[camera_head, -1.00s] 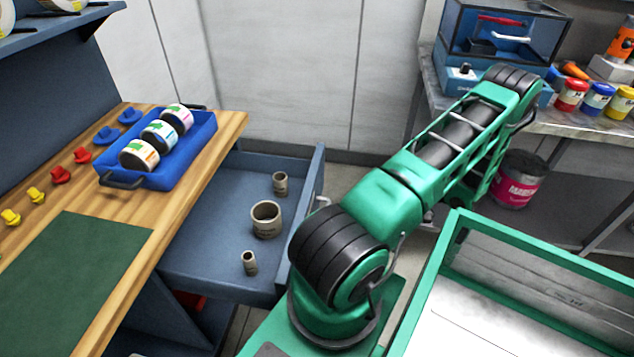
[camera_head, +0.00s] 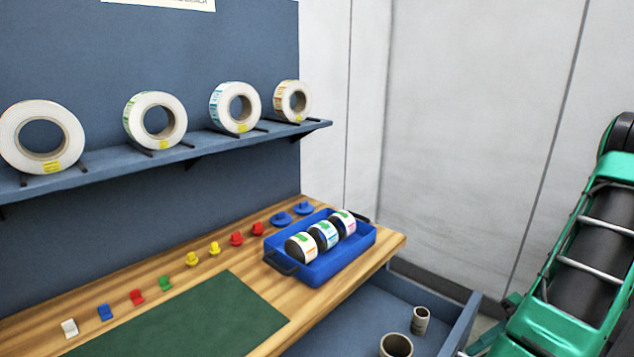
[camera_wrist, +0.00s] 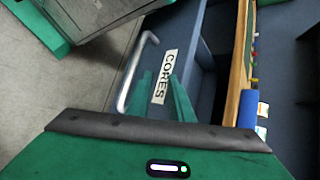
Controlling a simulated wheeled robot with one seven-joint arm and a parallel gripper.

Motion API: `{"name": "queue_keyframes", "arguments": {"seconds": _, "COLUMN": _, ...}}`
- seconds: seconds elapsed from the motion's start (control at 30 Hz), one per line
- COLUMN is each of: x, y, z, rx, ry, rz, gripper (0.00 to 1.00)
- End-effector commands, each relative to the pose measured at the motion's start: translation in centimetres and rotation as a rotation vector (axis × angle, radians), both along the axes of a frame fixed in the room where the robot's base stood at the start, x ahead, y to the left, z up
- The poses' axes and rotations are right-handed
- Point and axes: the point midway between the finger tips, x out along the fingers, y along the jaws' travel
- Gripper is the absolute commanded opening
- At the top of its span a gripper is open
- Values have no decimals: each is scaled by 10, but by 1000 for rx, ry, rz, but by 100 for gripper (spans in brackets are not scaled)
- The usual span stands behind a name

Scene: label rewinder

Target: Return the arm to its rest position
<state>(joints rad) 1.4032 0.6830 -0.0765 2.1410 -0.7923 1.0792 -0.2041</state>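My green arm (camera_head: 580,270) runs up along the right edge of the head view, and its far end is cut off there. My gripper (camera_wrist: 161,92) shows in the wrist view as two green fingers standing apart with nothing between them. Beyond the fingers is the front of the open drawer, with a white CORES label (camera_wrist: 165,77) and a metal handle (camera_wrist: 134,75). I cannot tell the exact gap between fingers and drawer front. The gripper does not show in the head view.
The open drawer (camera_head: 365,318) holds cores, one (camera_head: 396,346) at the lower edge. A blue tray (camera_head: 350,255) with three label rolls stands on the wooden bench (camera_head: 225,262). Larger rolls (camera_head: 155,120) sit on the shelf (camera_head: 110,170). Coloured pieces and a green mat (camera_head: 190,320) lie on the bench.

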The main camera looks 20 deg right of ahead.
Motion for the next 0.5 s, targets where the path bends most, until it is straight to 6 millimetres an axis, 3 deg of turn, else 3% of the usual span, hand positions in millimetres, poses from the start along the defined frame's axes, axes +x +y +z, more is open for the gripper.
{"name": "queue_keyframes", "arguments": {"seconds": 0.5, "x": 38, "y": 56, "z": 78, "rx": -329, "ry": 232, "rz": 159, "gripper": 20}}
